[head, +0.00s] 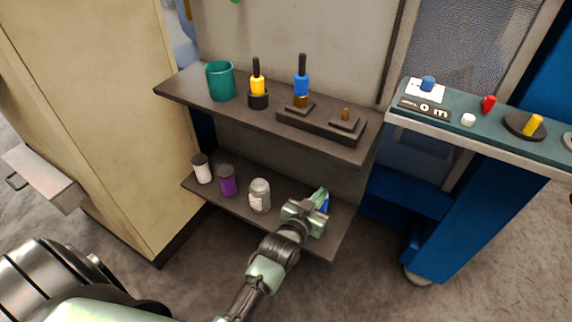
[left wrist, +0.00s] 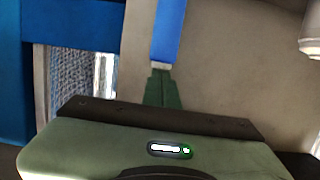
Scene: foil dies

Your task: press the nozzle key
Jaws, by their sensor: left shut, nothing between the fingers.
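My left gripper (head: 319,196) is shut and empty at the right end of the lower shelf (head: 228,202). A blue thing (head: 325,205) shows close beside its fingers. In the left wrist view a blue strip (left wrist: 168,30) lies straight beyond the shut fingertips (left wrist: 160,72); I cannot tell whether they touch it. No part is clearly marked as the nozzle key; I cannot tell whether the blue thing is it. My gripper hides part of the blue thing in the head view. My right gripper is not in view.
The lower shelf holds a white jar (head: 202,169), a purple jar (head: 228,180) and a grey jar (head: 260,195). The upper shelf (head: 190,90) carries a teal cup (head: 220,81) and stamp-like tools (head: 302,86). A panel (head: 500,124) with coloured controls stands at right.

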